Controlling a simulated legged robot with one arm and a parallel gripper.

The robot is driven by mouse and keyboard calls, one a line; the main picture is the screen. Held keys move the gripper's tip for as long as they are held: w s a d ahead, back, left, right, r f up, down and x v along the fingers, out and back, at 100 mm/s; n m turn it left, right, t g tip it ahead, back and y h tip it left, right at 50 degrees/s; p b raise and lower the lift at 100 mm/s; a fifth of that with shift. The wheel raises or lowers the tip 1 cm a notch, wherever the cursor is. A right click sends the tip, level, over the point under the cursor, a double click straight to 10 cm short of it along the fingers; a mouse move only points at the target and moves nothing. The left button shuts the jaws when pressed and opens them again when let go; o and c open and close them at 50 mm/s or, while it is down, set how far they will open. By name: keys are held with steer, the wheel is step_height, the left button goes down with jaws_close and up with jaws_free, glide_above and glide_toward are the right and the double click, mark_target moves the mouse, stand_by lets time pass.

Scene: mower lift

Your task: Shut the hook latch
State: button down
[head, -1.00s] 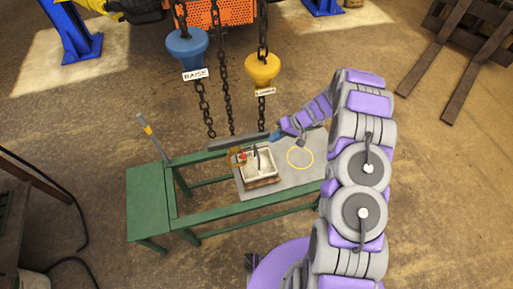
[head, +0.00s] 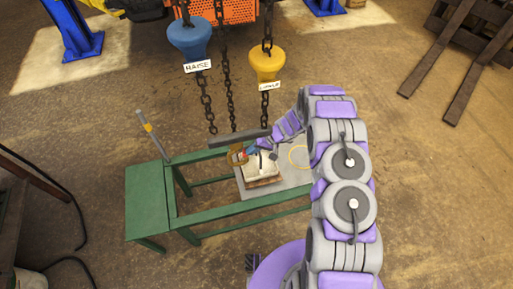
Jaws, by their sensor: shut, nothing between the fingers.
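The hook (head: 238,155) is a small brass-coloured shape with a bit of red, hanging below a grey bar (head: 238,137) at the end of the chains. Its latch is too small to make out clearly. My gripper (head: 250,152) is at the hook's right side, shut and empty. I cannot tell whether it touches the hook. A white tray-like box (head: 262,172) with a brown base sits just below, and my gripper partly covers it.
A green bench frame (head: 240,210) with a grey plate (head: 292,180) stands underneath. A blue handle marked RAISE (head: 190,38) and a yellow handle (head: 266,64) hang on chains above. Open floor surrounds the bench.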

stand_by(0.4)
steer(key=f+y, duration=0.1)
steer(key=f+y+b, duration=0.1)
steer(key=f+y, duration=0.1)
steer(key=f+g+y+b, duration=0.1)
steer(key=shift+w+d+f, duration=0.1)
steer(key=shift+d+f, duration=0.05)
steer(key=shift+d, duration=0.25)
stand_by(0.3)
steer(key=shift+r, duration=0.8)
